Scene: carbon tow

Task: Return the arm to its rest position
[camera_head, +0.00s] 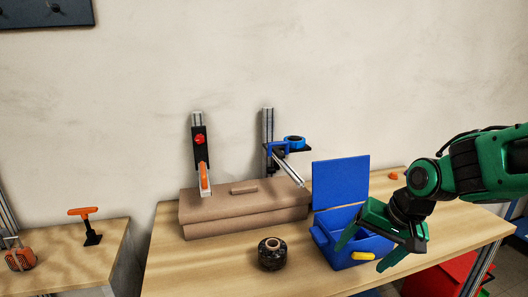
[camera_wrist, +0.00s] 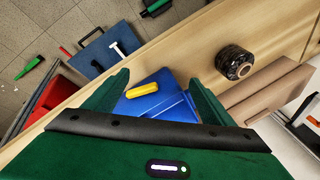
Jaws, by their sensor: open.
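My green gripper (camera_head: 368,250) is open and empty, with its fingers spread in front of and above a blue box (camera_head: 340,262) on the wooden table. The box has a raised blue lid (camera_head: 341,182) and a yellow handle or piece (camera_head: 362,256) on its front. In the wrist view the gripper fingers (camera_wrist: 162,88) frame the blue box (camera_wrist: 168,107), with the yellow piece (camera_wrist: 148,83) lying between them. My green arm reaches in from the right in the head view. Whether the fingers touch the box cannot be told.
A dark spool (camera_head: 272,254) stands left of the box. A red bin (camera_head: 440,278) is below the table's right end. A side bench (camera_head: 75,265) is at left.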

